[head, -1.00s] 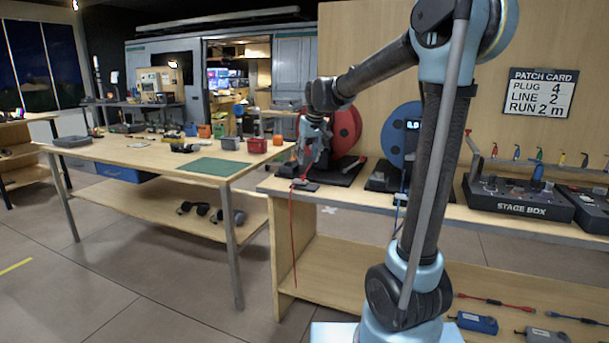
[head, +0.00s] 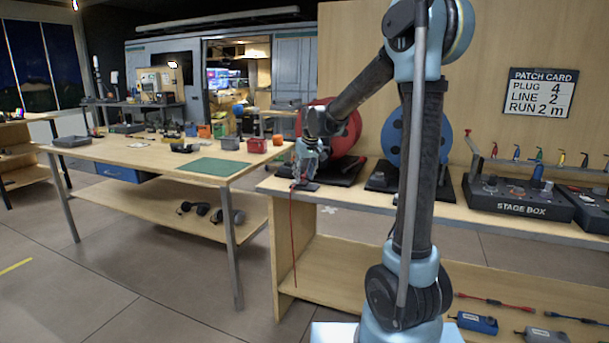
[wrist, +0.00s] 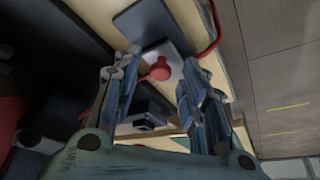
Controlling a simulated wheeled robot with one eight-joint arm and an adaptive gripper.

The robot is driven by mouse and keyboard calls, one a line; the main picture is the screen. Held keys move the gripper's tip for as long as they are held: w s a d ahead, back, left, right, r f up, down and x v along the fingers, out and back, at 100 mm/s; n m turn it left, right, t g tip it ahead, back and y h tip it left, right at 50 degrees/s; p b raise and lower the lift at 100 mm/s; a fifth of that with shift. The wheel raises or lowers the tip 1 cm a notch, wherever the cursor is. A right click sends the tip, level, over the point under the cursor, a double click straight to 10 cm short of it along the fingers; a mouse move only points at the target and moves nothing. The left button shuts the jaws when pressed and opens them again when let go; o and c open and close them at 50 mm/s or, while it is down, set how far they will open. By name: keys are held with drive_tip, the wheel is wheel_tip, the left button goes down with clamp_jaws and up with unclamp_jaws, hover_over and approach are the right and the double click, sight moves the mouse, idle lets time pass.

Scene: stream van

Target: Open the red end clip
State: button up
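The red end clip shows a round red knob (wrist: 161,70) on a small grey block in the wrist view. It sits on a dark plate (wrist: 148,24) at the bench edge. A red cable (head: 292,235) runs over the bench edge and hangs down in the head view; it also curves past the clip in the wrist view (wrist: 213,38). My gripper (wrist: 161,57) is open, with one finger on each side of the knob and gaps visible between them. In the head view my gripper (head: 304,177) points down over the bench's left corner and hides most of the clip.
A red reel (head: 344,136) stands just behind my gripper, with a blue reel (head: 401,135) to its right. The stage box (head: 520,205) is farther right on the bench. A table with a green mat (head: 212,167) stands to the left across a gap.

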clamp_jaws()
drive_tip(key=shift+s+d, duration=0.25)
drive_tip(key=shift+d, duration=0.45)
drive_tip(key=shift+s+d, duration=0.2)
drive_tip(key=shift+d, duration=0.5)
drive_tip(key=shift+o, duration=0.5)
unclamp_jaws()
drive_tip(key=shift+a, duration=0.1)
drive_tip(key=v, duration=1.2)
